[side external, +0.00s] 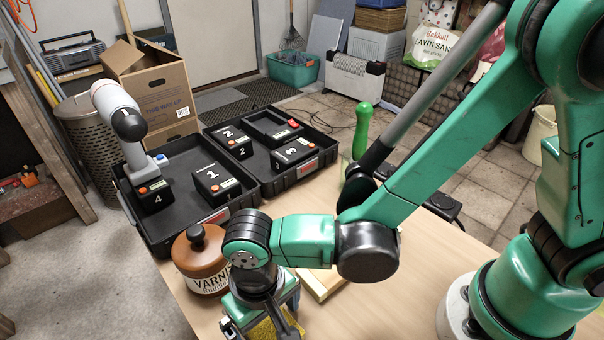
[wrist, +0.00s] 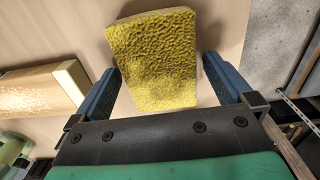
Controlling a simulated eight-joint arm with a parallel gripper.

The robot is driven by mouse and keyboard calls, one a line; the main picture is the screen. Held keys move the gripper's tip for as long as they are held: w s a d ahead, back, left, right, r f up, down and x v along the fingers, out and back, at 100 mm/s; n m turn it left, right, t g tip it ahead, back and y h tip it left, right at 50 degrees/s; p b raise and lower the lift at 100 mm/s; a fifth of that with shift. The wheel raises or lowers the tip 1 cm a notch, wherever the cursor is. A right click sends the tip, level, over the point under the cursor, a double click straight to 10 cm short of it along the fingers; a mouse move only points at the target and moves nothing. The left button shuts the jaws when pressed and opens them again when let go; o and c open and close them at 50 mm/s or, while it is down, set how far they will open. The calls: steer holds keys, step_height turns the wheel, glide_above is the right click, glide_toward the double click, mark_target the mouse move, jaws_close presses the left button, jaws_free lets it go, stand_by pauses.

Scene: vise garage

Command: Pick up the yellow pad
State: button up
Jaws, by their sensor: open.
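The yellow pad (wrist: 152,55) is a rough, sponge-like block lying on the wooden table in the wrist view. Its lower part sits between the two blue fingers of my gripper (wrist: 160,88), which are open, one on each side of it. I cannot tell from this view how high the fingers are above the table. In the side external view the pad (side external: 263,329) shows only in part, at the bottom edge, beneath my gripper (side external: 268,325). The rest of it is hidden by the gripper or cut off.
A brown varnish jar (side external: 203,265) stands close to my gripper. A wooden block (wrist: 70,80) lies left of the pad in the wrist view. An open black case (side external: 160,240) with numbered boxes lies behind. A green-handled tool (side external: 361,130) stands farther back.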

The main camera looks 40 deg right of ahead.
mark_target(266, 321)
steer(key=c, duration=1.2)
steer(key=shift+r, duration=0.1)
step_height(266, 321, up, 20)
steer(key=shift+f, duration=0.1)
